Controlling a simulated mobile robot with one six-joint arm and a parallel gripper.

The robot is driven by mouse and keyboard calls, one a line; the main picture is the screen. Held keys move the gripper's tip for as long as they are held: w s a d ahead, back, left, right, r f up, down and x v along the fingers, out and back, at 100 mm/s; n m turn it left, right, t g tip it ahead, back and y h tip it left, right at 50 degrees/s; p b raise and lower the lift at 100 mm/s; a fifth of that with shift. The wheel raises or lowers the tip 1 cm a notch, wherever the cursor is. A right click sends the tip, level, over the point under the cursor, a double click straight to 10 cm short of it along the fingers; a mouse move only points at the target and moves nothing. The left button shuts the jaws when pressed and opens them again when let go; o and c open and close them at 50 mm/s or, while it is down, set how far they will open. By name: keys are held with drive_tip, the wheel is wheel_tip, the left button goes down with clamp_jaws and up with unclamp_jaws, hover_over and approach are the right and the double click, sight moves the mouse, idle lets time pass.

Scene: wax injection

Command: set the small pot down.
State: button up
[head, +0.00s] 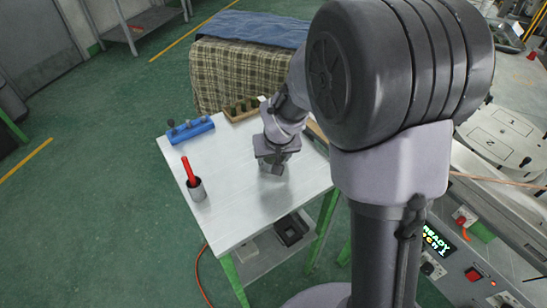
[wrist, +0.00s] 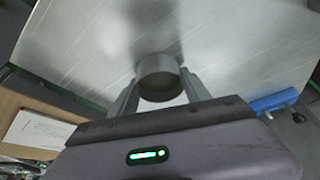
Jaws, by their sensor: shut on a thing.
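The small pot (wrist: 160,78) is a grey round cup in the wrist view, between the two fingers of my gripper (wrist: 158,88). The fingers are shut on its sides. In the head view my gripper (head: 274,168) points down over the white table top (head: 250,215), toward its right back part. The pot is mostly hidden there by the gripper. A dark shadow lies on the table close to the pot in the wrist view. I cannot tell whether its base touches the table.
A blue rack (head: 191,130) and a wooden tray (head: 243,111) of dark green pieces sit along the back. The table's middle and front are clear. A control panel (head: 450,250) stands at the right.

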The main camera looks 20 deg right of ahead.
drive_tip(key=shift+f, duration=0.2)
drive_tip(key=o, duration=1.6)
drive_tip(key=shift+r, duration=0.1)
drive_tip(key=shift+c, duration=0.2)
drive_tip(key=shift+r, duration=0.1)
drive_tip(key=p+v, duration=0.5)
drive_tip(key=v, duration=0.7)
drive_tip(key=s+a+r+m, duration=0.1)
drive_tip(key=s+r, duration=0.2)
drive_tip(key=s, duration=0.4)
drive_tip(key=s+a+r+m+y, duration=0.1)
drive_tip(key=s+r, duration=0.3)
drive_tip(key=s, duration=0.2)
drive_tip(key=s+a+r+m+t+y, duration=0.1)
drive_tip(key=s+r, duration=0.2)
drive_tip(key=s, duration=0.4)
drive_tip(key=shift+s+a+r+m+b, duration=0.2)
drive_tip(key=shift+s+a+m+b, duration=0.1)
drive_tip(key=shift+a+m+b, duration=0.1)
